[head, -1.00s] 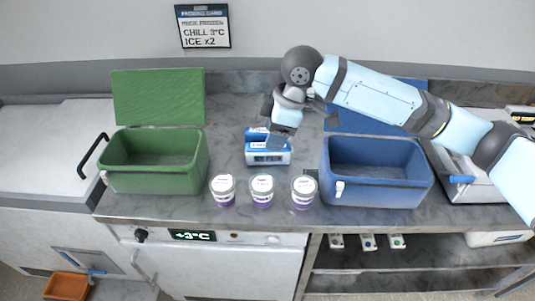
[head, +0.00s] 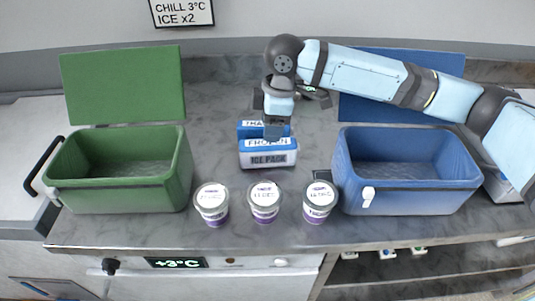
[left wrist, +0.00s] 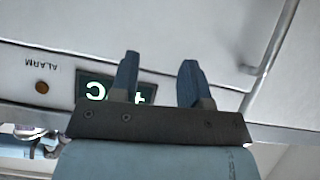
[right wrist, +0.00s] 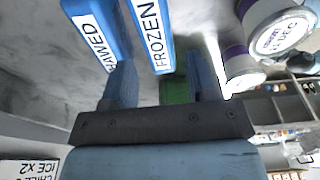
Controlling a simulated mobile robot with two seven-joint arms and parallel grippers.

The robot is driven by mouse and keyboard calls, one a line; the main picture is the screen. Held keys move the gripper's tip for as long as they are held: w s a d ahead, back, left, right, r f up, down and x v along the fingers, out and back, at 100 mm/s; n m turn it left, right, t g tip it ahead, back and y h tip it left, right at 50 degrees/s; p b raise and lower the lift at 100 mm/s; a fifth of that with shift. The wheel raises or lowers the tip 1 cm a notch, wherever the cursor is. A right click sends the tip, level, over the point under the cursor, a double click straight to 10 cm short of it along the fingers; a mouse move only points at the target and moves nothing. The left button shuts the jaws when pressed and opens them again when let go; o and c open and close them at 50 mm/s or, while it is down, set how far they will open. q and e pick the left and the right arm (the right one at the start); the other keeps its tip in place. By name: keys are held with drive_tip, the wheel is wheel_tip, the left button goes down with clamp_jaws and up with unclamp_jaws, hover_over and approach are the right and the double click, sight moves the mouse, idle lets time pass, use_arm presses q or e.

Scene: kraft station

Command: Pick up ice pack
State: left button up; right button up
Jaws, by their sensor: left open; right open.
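Two blue and white ice packs stand on the counter between the two boxes. The nearer one, labelled FROZEN, is the frozen ice pack (head: 268,158); behind it is the thawed ice pack (head: 250,129), partly hidden by my right gripper. My right gripper (head: 277,128) is open, just above and behind the frozen pack. In the right wrist view the frozen pack (right wrist: 152,38) lies ahead between the lines of the fingers (right wrist: 160,85), and the thawed pack (right wrist: 97,30) is to its left. My left gripper (left wrist: 160,82) is open and empty, facing the counter front with its temperature display.
Three lidded cups, left (head: 212,204), middle (head: 265,201) and right (head: 320,201), stand in front of the packs. An open green box (head: 120,195) is at left, an open blue box (head: 410,200) at right. Bare counter lies behind the packs.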

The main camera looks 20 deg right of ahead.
sight(267, 150)
drive_tip(key=f, duration=0.5)
drive_tip(key=f+b, duration=0.1)
drive_tip(key=f, duration=0.2)
drive_tip(key=shift+w+a+f, duration=0.35)
drive_tip(key=shift+a, duration=0.05)
drive_tip(key=shift+r, duration=0.1)
drive_tip(key=c, duration=0.9)
